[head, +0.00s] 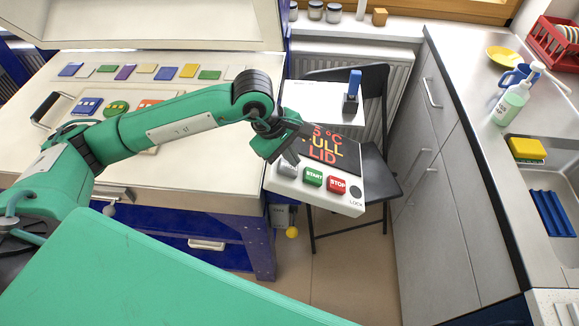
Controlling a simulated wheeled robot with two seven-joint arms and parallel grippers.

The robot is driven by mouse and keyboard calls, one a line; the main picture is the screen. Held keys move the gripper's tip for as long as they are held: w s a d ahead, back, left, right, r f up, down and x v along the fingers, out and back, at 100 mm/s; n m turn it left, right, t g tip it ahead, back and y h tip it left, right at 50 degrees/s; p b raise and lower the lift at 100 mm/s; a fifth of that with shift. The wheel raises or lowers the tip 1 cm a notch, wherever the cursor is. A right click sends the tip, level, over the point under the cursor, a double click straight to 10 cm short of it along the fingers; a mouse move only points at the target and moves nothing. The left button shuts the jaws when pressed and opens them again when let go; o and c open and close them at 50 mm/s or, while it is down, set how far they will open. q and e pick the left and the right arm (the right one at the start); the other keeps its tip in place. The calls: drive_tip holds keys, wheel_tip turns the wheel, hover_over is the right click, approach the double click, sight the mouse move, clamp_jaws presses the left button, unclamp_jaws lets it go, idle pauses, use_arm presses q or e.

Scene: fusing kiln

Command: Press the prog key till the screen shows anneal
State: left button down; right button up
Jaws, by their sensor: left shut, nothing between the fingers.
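The kiln's control box (318,198) has a dark screen (345,150) with red and orange text. I read "5 °C", "ULL" and "LID"; the left part of the screen is hidden by my gripper. Below the screen are a grey key (288,169), its label mostly hidden, a green START key (313,177) and a red STOP key (338,186). My left gripper (291,159) is shut and empty, its tips just above the grey key. I cannot tell whether they touch it. My right gripper is out of view.
A dark round LOCK switch (355,192) is at the box's right end. A black folding chair (376,165) stands behind the box. The kiln table (60,150) with coloured glass pieces is at left, a sink counter (490,100) at right.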

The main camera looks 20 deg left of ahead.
use_arm(q)
drive_tip(key=shift+s+a+f, duration=0.15)
drive_tip(key=shift+s+a, duration=0.05)
drive_tip(key=shift+a, duration=0.1)
drive_tip(key=shift+f+b, duration=0.15)
drive_tip(key=shift+b, duration=0.15)
